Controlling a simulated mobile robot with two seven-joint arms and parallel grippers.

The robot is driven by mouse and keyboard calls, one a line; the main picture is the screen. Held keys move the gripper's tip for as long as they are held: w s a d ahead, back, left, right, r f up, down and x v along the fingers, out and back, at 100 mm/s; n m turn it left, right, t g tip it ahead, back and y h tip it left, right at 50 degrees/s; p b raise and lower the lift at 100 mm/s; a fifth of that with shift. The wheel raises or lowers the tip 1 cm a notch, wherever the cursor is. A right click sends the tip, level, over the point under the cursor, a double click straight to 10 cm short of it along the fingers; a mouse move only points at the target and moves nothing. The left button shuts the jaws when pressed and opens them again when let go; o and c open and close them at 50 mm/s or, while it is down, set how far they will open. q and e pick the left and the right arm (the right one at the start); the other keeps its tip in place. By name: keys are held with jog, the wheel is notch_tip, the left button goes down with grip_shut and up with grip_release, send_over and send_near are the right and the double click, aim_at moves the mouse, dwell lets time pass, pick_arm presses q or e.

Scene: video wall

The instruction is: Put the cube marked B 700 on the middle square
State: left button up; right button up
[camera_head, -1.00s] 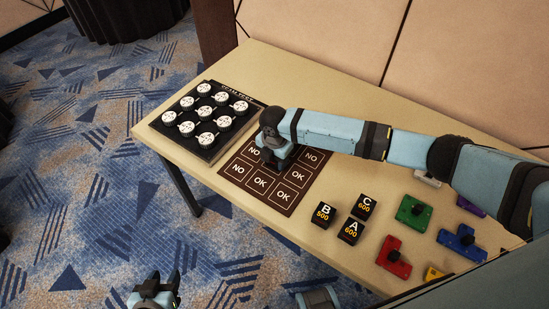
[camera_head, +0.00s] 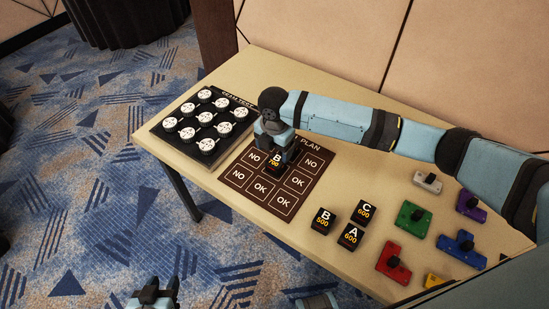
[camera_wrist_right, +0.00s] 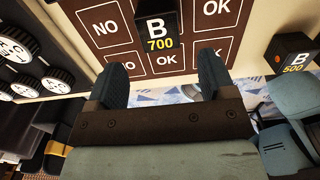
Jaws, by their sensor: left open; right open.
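The cube marked B 700 (camera_head: 275,164) stands on the middle square of the brown plan board (camera_head: 250,197), with its label facing up toward me. It also shows in the right wrist view (camera_wrist_right: 159,32), where it covers the middle square. My right gripper (camera_head: 282,150) is just above and behind the cube in the head view. In the right wrist view its two fingers (camera_wrist_right: 163,75) are apart with nothing between them, and the cube lies beyond their tips. My left gripper (camera_head: 155,292) is open and empty at the bottom left, over the carpet.
Cubes B 500 (camera_head: 322,221), C 600 (camera_head: 364,212) and A 600 (camera_head: 350,237) stand right of the board. A black tray with white round knobs (camera_head: 240,131) is at the left. Several coloured pieces with knobs, including a red one (camera_head: 394,261), lie at the right.

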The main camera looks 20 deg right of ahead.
aim_at(274, 162)
notch_tip(274, 162, up, 4)
dwell(0.7)
